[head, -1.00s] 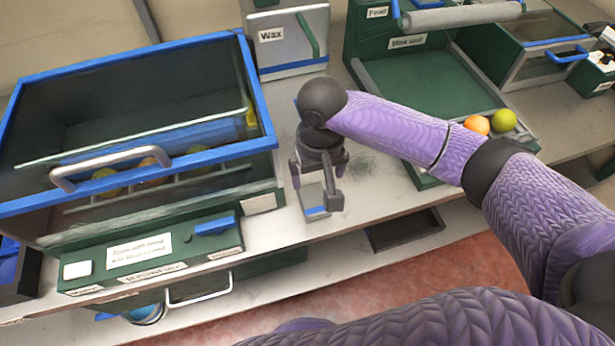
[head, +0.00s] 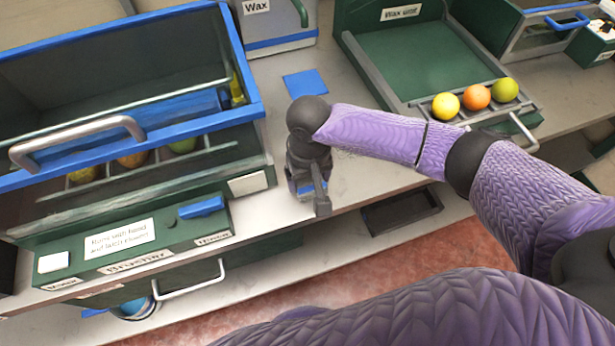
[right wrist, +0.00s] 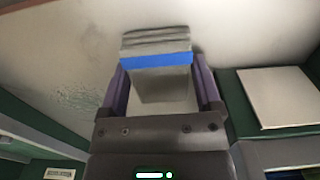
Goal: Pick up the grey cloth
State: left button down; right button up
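The grey cloth (right wrist: 158,78) is a folded grey bundle with a blue stripe, and it sits between the two fingers of my right gripper (right wrist: 160,88) in the right wrist view. The fingers touch its sides, and its layered end sticks out past them. In the head view my right gripper (head: 311,192) is over the counter's front edge, right of the brushing machine. The cloth is mostly hidden there, with only a bit of its blue stripe showing. I cannot tell its height above the counter. My left gripper is not in view.
The blue-framed brushing machine (head: 205,135) stands close on the left with fruit inside. A blue square (head: 305,84) lies on the counter (head: 275,105) behind my gripper. The wax unit (head: 420,60), with three fruits (head: 476,97) in its front trough, is at right.

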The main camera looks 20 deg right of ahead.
jog(key=shift+c, duration=1.1)
notch_tip(320, 180, up, 28)
jog(key=p, duration=1)
jog(key=shift+p, duration=0.35)
